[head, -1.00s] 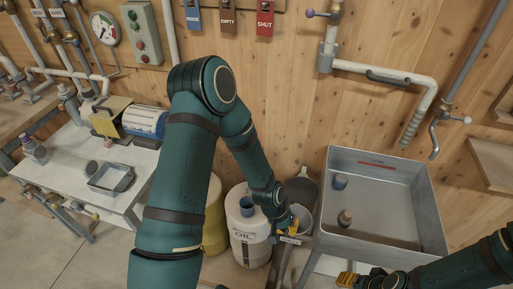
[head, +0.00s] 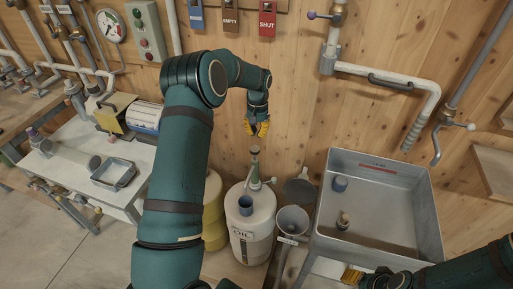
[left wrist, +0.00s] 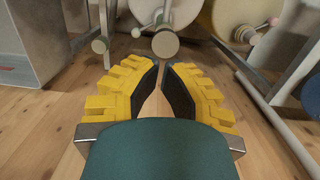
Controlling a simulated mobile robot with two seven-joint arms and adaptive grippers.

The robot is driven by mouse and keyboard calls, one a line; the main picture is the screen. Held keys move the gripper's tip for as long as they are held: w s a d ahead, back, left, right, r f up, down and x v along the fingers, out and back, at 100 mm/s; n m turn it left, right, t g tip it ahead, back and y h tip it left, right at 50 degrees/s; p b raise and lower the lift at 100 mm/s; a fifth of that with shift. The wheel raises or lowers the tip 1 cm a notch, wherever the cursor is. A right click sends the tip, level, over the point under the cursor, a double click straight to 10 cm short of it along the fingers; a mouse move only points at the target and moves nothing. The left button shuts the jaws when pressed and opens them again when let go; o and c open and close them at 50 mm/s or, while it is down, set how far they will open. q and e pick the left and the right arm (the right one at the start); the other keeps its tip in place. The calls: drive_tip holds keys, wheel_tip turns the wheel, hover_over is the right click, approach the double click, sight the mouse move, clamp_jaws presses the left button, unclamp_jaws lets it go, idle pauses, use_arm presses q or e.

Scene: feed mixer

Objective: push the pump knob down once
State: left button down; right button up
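The pump knob (head: 254,151) is a dark round top on an upright pump stem on the white oil drum (head: 249,226). The stem is up, with a pale green spout (head: 262,183) beside it. My left gripper (head: 257,134) has yellow fingers pointing down. It appears just above the knob in the head view, with a small gap between them. In the left wrist view its fingertips (left wrist: 161,65) are close together with nothing between them, and a round knob (left wrist: 166,43) shows just beyond. My right gripper (head: 352,275) is at the bottom edge, its fingers partly hidden.
A grey metal sink (head: 430,205) holding two small objects stands right of the drum. A grey funnel-like vessel (head: 292,219) is close beside the drum. A yellow drum (head: 214,230) stands left. The wooden wall (head: 300,110) is close behind the left gripper.

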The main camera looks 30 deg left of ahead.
sight(255, 148)
use_arm(q)
drive_tip(key=shift+a+r, duration=0.4)
drive_tip(key=shift+r, duration=0.05)
drive_tip(key=shift+f, duration=0.2)
drive_tip(key=shift+s+d+f+b, duration=0.1)
drive_tip(key=shift+s+f+b, duration=0.05)
drive_tip(key=shift+f+b, duration=1.3)
drive_tip(key=shift+s+f+b, duration=0.15)
drive_tip(key=shift+f+b, duration=0.7)
drive_tip(key=shift+f, duration=1.05)
